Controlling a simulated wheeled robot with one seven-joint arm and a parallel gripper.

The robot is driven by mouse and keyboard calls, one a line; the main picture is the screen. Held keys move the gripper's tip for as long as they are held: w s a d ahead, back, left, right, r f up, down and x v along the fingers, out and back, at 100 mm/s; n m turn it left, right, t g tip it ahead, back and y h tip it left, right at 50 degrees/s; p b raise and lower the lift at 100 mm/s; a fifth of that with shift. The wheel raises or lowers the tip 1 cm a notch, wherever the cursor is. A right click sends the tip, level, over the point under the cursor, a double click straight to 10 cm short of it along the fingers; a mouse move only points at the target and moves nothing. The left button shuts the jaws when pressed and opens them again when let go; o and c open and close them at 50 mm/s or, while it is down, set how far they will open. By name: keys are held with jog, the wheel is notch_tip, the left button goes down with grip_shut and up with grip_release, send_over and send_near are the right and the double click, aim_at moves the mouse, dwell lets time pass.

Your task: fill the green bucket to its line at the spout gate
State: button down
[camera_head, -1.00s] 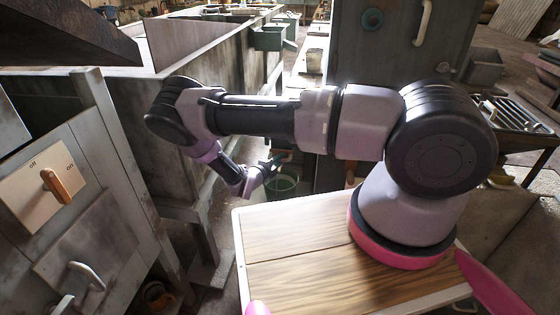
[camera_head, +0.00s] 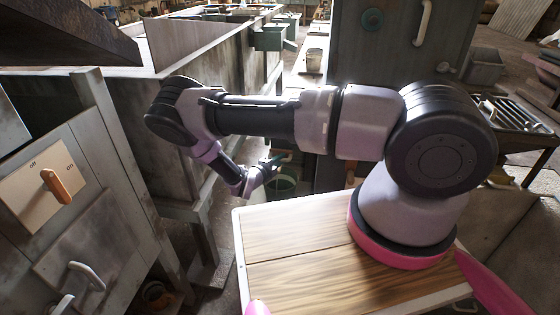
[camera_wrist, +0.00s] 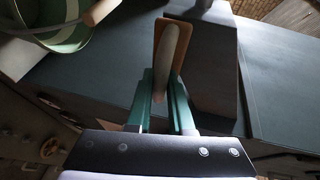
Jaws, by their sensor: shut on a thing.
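The green bucket (camera_head: 284,186) hangs or stands just beyond my gripper (camera_head: 276,160) in the head view, partly hidden by my arm. Its round rim and pale green inside also show at the top left of the wrist view (camera_wrist: 62,38), with a wooden grip (camera_wrist: 102,11) on its bail. My gripper (camera_wrist: 160,88) is shut on a pale wooden handle (camera_wrist: 171,48), which has a brown plate behind it. The bucket is apart from the fingers, to their left. I cannot make out the fill line, the level inside or the spout's mouth.
A long grey trough (camera_head: 190,85) stands behind my arm on the left. A control panel with an off/on knob (camera_head: 62,186) is at near left. A tall grey cabinet (camera_head: 400,65) stands behind on the right. A smaller green box (camera_head: 270,37) is mounted on the trough's far end.

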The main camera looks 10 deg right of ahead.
jog(key=shift+a, duration=0.1)
jog(key=shift+s+a, duration=0.2)
jog(key=shift+s, duration=0.35)
jog(key=shift+s+a, duration=0.2)
jog(key=shift+s, duration=0.3)
jog(key=c, duration=0.8)
grip_release()
jog(key=v, duration=1)
jog(key=shift+s+a, duration=0.2)
jog(key=shift+r, duration=0.15)
